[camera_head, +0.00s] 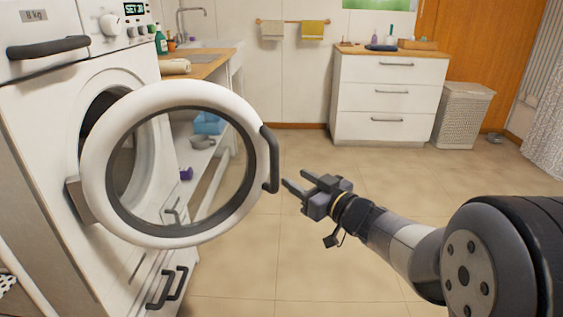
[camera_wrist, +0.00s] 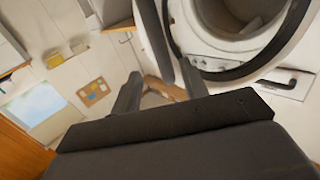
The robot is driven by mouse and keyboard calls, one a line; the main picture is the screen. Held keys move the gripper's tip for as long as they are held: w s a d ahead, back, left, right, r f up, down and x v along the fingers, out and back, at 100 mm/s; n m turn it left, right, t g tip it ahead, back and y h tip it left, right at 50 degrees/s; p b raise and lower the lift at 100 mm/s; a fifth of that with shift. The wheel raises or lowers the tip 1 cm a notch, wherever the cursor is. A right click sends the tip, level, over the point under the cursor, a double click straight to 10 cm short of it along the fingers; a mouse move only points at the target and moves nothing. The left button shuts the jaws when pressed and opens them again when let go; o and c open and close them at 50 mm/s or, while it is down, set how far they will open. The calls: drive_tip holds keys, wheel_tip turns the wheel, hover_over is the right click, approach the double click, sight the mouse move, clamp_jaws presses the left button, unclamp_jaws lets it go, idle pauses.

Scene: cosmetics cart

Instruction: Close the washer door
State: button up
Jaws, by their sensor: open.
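The washer (camera_head: 40,120) stands at the left. Its round door (camera_head: 105,215), a white ring with a dark inner rim and clear glass, is swung wide open on a hinge at its left side. A dark handle (camera_head: 271,160) sits on the door's right edge. My gripper (camera_head: 288,182) is just right of the handle, open and empty, its fingers pointing left toward it. I see a small gap between fingertips and handle. In the wrist view, the fingers of my gripper (camera_wrist: 158,95) are spread, and the door ring (camera_wrist: 300,25) and washer opening show at upper right.
A white drawer cabinet (camera_head: 388,100) and a laundry basket (camera_head: 463,115) stand at the back. A wood-topped counter (camera_head: 205,65) with a sink is behind the washer, with a shelf of items below. The tiled floor (camera_head: 340,280) in the middle is clear.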

sight(278, 167)
drive_tip(key=b+x, duration=0.2)
drive_tip(key=x, duration=0.7)
drive_tip(key=shift+w+a, duration=0.15)
clamp_jaws()
